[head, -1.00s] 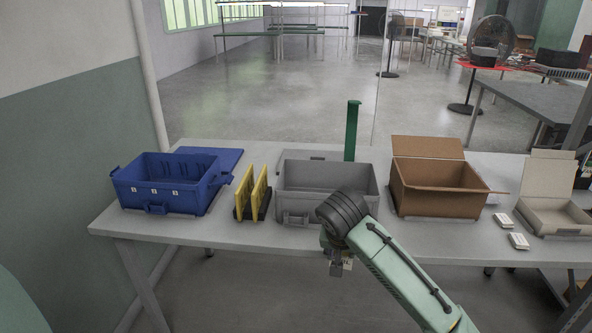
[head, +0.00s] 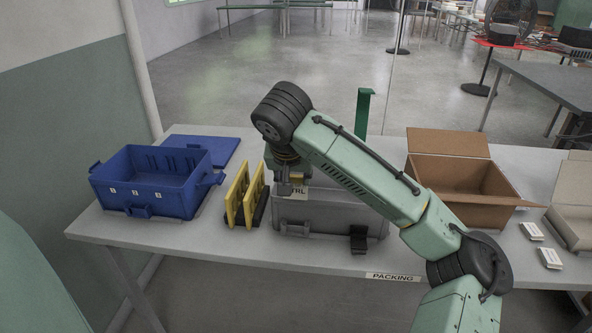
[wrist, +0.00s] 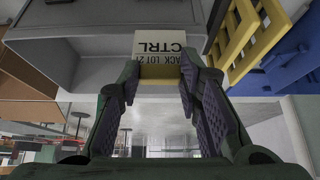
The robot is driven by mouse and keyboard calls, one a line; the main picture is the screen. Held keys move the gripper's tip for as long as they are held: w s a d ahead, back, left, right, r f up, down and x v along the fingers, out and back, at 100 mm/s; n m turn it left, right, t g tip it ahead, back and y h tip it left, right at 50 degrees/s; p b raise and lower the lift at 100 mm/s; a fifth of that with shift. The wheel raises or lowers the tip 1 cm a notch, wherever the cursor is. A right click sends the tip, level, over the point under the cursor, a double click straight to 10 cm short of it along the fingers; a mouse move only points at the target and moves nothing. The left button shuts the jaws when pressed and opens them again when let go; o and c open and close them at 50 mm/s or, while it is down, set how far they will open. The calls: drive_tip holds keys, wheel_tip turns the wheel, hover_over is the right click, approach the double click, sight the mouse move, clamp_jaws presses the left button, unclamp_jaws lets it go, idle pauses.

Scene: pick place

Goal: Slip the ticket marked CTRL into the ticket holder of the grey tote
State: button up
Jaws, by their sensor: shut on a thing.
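The white ticket marked CTRL (wrist: 165,45) has a yellow lower end and appears upside down in the wrist view. My gripper (wrist: 160,74) is shut on that end. In the head view my gripper (head: 291,187) is in front of the grey tote's upper left part, and the ticket (head: 302,191) is partly hidden by the fingers. The grey tote (head: 325,217) stands on the table, with my arm covering much of its opening. A black bracket (head: 358,238) sits at the right of its front wall; I cannot tell whether it is the ticket holder.
A blue tote (head: 145,190) stands at the left, with yellow upright panels (head: 242,197) between it and the grey tote. An open cardboard box (head: 480,195) is at the right. A green post (head: 363,112) rises behind. The table's front edge bears a PACKING label (head: 392,277).

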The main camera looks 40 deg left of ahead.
sight(295, 197)
drive_tip(key=shift+s+f+b, duration=0.1)
drive_tip(key=shift+f+b, duration=1.8)
drive_tip(key=shift+f, duration=0.35)
drive_tip(key=shift+f+b, duration=0.35)
drive_tip(key=shift+f, duration=0.4)
drive_tip(key=shift+s+d+p, duration=0.1)
drive_tip(key=shift+p, duration=0.2)
drive_tip(key=shift+f+b, duration=0.5)
drive_tip(key=shift+f, duration=0.4)
drive_tip(key=shift+f, duration=0.1)
drive_tip(key=shift+f, duration=0.3)
drive_tip(key=shift+f+b, duration=0.55)
drive_tip(key=shift+f, duration=0.45)
idle(0.4)
idle(0.3)
